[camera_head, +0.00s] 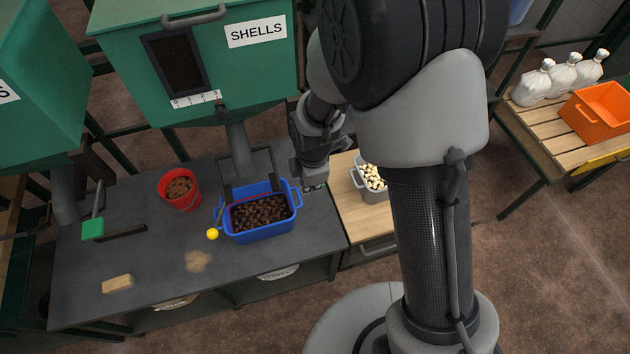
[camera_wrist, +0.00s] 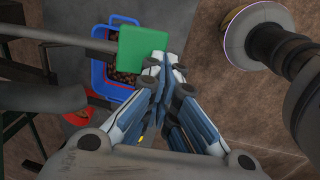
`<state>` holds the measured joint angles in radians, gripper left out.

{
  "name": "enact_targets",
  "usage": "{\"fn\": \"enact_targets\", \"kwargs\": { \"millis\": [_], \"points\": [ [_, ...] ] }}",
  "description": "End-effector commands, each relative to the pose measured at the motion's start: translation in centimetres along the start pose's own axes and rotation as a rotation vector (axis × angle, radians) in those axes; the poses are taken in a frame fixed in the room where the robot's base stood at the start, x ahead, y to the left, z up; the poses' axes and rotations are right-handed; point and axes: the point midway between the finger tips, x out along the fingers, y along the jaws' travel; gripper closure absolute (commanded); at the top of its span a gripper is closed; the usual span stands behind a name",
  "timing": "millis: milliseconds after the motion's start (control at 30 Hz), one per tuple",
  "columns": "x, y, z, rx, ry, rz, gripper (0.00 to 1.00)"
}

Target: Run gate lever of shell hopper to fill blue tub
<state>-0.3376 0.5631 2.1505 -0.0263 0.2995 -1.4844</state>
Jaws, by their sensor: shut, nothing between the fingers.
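The green shell hopper (camera_head: 195,70) carries a SHELLS sign, a dark window and a small numbered scale. Its grey spout (camera_head: 238,150) comes down behind the blue tub (camera_head: 262,235). The blue tub stands on the dark bench with brown shells (camera_head: 262,212) spread across its inside; it also shows in the wrist view (camera_wrist: 98,75). A green grip (camera_wrist: 143,50) on a grey bar (camera_wrist: 60,38) shows at my fingertips in the wrist view; in the head view my wrist mostly hides it. My gripper (camera_wrist: 165,68) is shut and empty beside the grip; contact is unclear.
A yellow ball (camera_head: 212,234) on a thin rod sits at the tub's left. A red bucket (camera_head: 180,188), another green-gripped lever (camera_head: 93,228) and a tan block (camera_head: 117,283) are further left. A grey container (camera_head: 376,195) of pale pieces stands right of the tub.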

Motion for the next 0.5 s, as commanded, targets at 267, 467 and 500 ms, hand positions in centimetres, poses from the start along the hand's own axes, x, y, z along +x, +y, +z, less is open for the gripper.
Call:
{"fn": "enact_targets", "kwargs": {
  "millis": [267, 467, 500],
  "points": [
    [-6.1, -2.9, 0.1, 0.001, 0.000, -0.001, 1.00],
    [-8.3, -4.1, 0.1, 0.002, 0.000, -0.003, 1.00],
    [-8.5, -4.2, 0.1, 0.002, 0.000, -0.004, 1.00]
  ]
}}
